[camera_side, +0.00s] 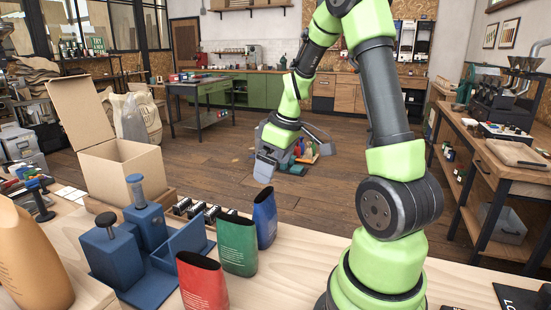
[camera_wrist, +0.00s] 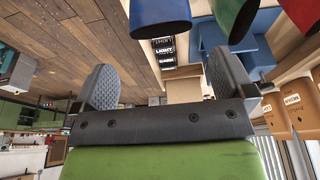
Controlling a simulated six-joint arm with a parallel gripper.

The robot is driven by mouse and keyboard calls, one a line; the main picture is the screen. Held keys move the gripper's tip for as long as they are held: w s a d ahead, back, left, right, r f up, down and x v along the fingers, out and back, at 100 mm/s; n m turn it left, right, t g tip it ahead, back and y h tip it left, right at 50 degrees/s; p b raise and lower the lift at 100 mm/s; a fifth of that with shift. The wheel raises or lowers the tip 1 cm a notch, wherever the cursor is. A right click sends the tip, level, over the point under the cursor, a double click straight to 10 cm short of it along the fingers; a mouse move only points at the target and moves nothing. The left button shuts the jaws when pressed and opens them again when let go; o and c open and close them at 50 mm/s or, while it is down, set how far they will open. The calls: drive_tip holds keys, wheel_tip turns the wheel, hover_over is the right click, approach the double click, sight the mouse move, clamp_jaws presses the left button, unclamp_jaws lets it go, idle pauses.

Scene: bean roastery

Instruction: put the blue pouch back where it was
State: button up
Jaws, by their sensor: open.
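The blue pouch (camera_side: 265,218) stands upright on the table, at the far end of a row with a green pouch (camera_side: 238,246) and a red pouch (camera_side: 203,284). In the wrist view, the blue pouch (camera_wrist: 160,14) shows at the top edge, partly cut off, beside the green pouch (camera_wrist: 236,14) and red pouch (camera_wrist: 301,12). My gripper (camera_side: 268,168) is open and empty. It is apart from the blue pouch and appears above and behind it in the side view. Both fingers of my gripper (camera_wrist: 167,85) show in the wrist view with nothing between them.
A blue fixture (camera_side: 165,272) with upright blocks stands left of the pouches. Behind it are an open cardboard box (camera_side: 123,165) and small black labelled blocks (camera_side: 192,208). A tan pouch (camera_side: 28,262) stands at front left. The table right of the pouches is bare up to my base.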

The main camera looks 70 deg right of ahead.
drive_tip(key=s+a+r+m+t, duration=0.2)
drive_tip(key=a+r, duration=0.8)
drive_tip(key=a, duration=0.3)
drive_tip(key=s+a+r+m+t+y, duration=0.2)
drive_tip(key=s+a, duration=0.5)
drive_tip(key=shift+a, duration=0.2)
